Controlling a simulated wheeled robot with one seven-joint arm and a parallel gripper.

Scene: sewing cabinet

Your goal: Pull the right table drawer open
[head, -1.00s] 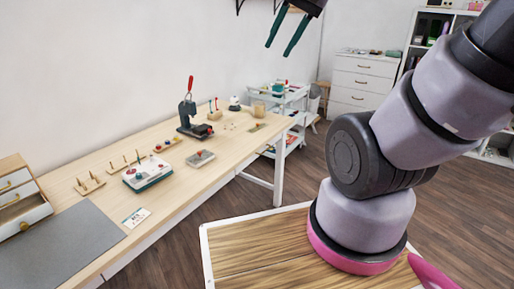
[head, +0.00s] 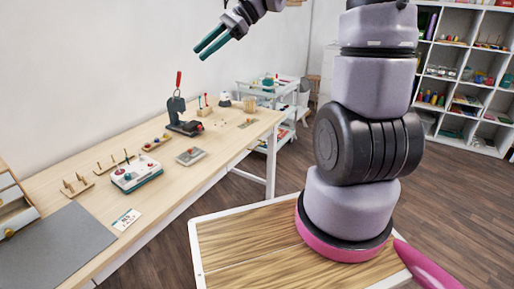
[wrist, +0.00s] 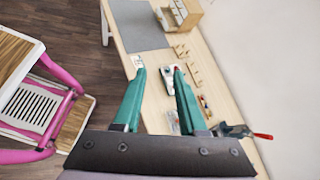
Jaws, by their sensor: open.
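The light wood table (head: 62,188) runs along the wall on the left of the head view. I cannot make out a right table drawer or its handle in its front edge in either view. My gripper (head: 201,53) is in the air above and beyond the table, near the wall side, open and empty. In the wrist view my gripper (wrist: 158,68) has its two green fingers apart, pointing over the table (wrist: 128,100) from above. The fingers touch nothing that I can see.
On the table stand a black press (head: 176,112) with a red handle, a white-and-green machine (head: 137,173), peg racks, a grey mat (head: 55,240) and a small drawer box (head: 14,208). A white cart (head: 285,95) is beyond its far end. Shelves (head: 465,85) stand right.

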